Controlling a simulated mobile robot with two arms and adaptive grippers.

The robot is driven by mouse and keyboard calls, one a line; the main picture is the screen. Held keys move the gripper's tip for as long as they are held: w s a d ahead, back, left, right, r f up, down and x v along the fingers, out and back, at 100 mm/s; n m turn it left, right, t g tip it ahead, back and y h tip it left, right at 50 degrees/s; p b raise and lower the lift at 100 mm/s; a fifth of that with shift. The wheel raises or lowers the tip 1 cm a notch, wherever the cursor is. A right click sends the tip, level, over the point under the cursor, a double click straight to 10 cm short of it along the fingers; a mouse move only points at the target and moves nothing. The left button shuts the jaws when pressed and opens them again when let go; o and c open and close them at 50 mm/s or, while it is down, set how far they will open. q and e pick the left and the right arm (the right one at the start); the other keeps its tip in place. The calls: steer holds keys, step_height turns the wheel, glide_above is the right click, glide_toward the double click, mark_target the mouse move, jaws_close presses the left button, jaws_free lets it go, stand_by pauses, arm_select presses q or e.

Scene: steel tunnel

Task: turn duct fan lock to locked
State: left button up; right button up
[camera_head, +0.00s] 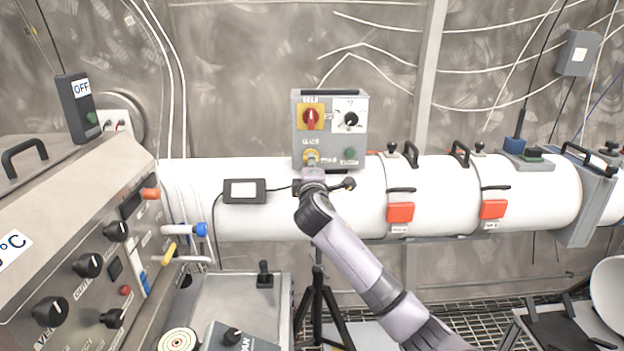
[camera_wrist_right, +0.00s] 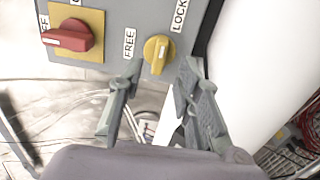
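The duct fan lock is a small yellow knob (camera_wrist_right: 158,53) on the grey control box (camera_head: 330,132). In the right wrist view it sits between a "FREE" label (camera_wrist_right: 129,43) and a "LOCK" label (camera_wrist_right: 179,16). I cannot tell for sure which one it points to. In the head view the yellow knob (camera_head: 311,155) is at the box's lower left. My right gripper (camera_wrist_right: 158,78) is open and empty, its fingers spread on either side just below the knob. It also shows in the head view (camera_head: 313,170), partly hiding the box's lower edge. My left gripper is out of view.
A red rotary switch (camera_head: 311,117) on a yellow plate is above the knob. A black knob (camera_head: 351,119) and a green button (camera_head: 350,154) are to its right. The white duct (camera_head: 440,185) runs behind the box. A console (camera_head: 90,250) stands at left.

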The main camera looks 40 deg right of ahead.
steer(key=v, duration=0.7)
steer(key=shift+s+a, duration=0.25)
steer(key=shift+s, duration=0.05)
